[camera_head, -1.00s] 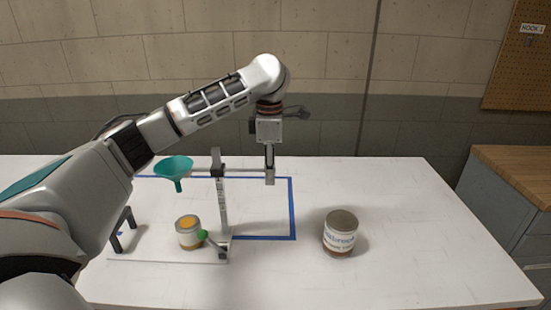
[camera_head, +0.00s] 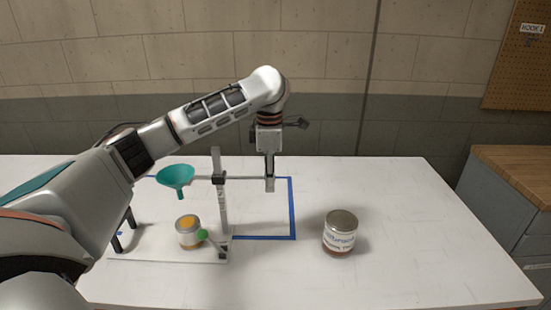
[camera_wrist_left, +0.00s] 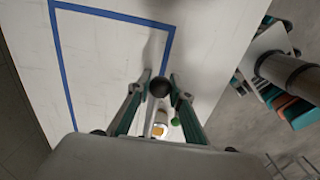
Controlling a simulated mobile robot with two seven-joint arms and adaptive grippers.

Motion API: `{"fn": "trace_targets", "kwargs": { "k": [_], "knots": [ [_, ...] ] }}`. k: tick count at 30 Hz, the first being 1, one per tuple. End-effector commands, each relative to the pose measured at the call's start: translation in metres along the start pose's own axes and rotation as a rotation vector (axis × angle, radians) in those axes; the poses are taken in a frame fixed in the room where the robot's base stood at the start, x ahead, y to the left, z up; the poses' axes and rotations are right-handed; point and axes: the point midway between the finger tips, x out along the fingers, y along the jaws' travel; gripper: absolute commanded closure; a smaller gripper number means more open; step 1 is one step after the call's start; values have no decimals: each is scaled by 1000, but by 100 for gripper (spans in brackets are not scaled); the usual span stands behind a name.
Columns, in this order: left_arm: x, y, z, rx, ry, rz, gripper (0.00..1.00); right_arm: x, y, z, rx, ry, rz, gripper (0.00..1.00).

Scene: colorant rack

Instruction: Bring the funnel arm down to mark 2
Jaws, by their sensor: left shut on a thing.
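The green funnel (camera_head: 175,177) hangs on the left end of a thin horizontal funnel arm (camera_head: 245,178). A dark collar (camera_head: 218,178) joins this arm to an upright white post (camera_head: 223,206) with small marks, too small to read. The collar sits below the post's top. My left gripper (camera_head: 270,186) points down at the arm's right end and is shut on it. In the left wrist view a dark round knob (camera_wrist_left: 160,87) at the arm's end is between the fingertips. Below the funnel an open jar (camera_head: 188,238) with orange contents stands on the stand's base (camera_head: 160,257).
A lidded, labelled jar (camera_head: 340,236) stands to the right. Blue tape (camera_head: 292,210) outlines an area on the white table (camera_head: 420,235), which is clear at right. A wooden-topped cabinet (camera_head: 515,165) stands beyond.

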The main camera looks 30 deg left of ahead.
Motion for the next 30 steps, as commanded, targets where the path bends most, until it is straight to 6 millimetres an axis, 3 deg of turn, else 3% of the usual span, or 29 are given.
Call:
{"fn": "trace_targets", "kwargs": {
  "k": [30],
  "knots": [
    [21, 0, 0, 1, 2, 0, 100, 0, 0, -1, -1, 0, 0, 60]
  ]
}}
